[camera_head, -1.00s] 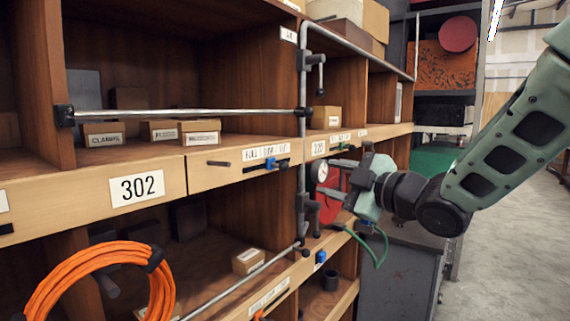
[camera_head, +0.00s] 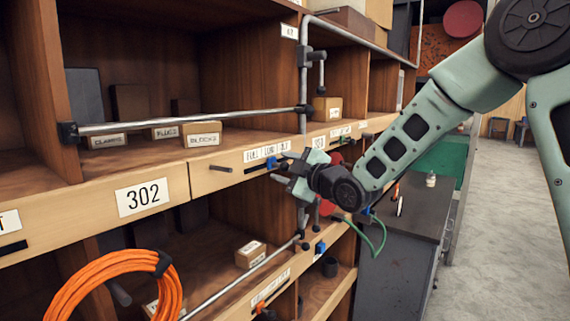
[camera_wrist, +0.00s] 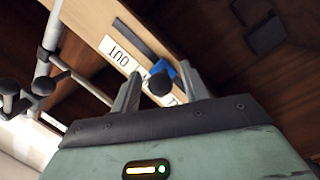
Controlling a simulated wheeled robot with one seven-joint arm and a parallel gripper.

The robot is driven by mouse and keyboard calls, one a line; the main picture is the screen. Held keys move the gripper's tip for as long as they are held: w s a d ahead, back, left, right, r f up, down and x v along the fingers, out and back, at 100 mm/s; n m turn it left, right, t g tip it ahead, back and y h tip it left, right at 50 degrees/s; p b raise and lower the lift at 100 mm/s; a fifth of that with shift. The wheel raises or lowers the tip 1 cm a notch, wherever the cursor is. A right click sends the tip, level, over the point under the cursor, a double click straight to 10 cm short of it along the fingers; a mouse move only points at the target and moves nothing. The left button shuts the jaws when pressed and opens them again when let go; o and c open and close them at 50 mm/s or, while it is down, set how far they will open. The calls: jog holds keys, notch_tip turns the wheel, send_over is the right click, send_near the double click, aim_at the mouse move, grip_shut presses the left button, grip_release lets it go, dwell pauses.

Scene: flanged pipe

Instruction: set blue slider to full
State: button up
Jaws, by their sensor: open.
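The blue slider (camera_head: 271,163) sits in a dark slot on the wooden shelf edge, under a white label (camera_head: 266,151) whose words are too small to read surely. In the wrist view the blue slider (camera_wrist: 184,73), with a dark round knob (camera_wrist: 160,82), shows between my fingertips and a little beyond them. My gripper (camera_head: 282,167) is open and empty, close to the slider from the right; it also shows in the wrist view (camera_wrist: 160,84). I cannot tell whether a finger touches the knob. The wrist view shows the label (camera_wrist: 118,52) upside down beside the slot.
A grey vertical pipe (camera_head: 303,90) stands by the gripper, with a horizontal rod (camera_head: 190,120) across the shelf. Another blue part (camera_head: 320,247) sits lower down. An orange hose coil (camera_head: 70,300) hangs at lower left. A green cable (camera_head: 375,240) hangs below my arm.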

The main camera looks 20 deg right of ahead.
jog(key=shift+c, duration=0.4)
grip_shut()
jog(key=shift+s+a+f+b, duration=0.2)
jog(key=shift+a+b, duration=0.2)
jog(key=shift+b, duration=0.3)
jog(key=s+a+b, duration=0.1)
jog(key=a+b, duration=0.1)
jog(key=s+a+b, duration=0.1)
jog(key=b, duration=0.1)
jog(key=shift+s+a+b, duration=0.3)
jog(key=shift+s+a, duration=0.1)
jog(key=shift+s+a+r, duration=0.15)
jog(key=shift+s+a, duration=0.1)
jog(key=shift+a, duration=0.1)
jog(key=shift+o, duration=0.4)
grip_release()
jog(key=shift+s+a, duration=0.1)
jog(key=shift+s+b, duration=0.1)
jog(key=shift+b, duration=0.2)
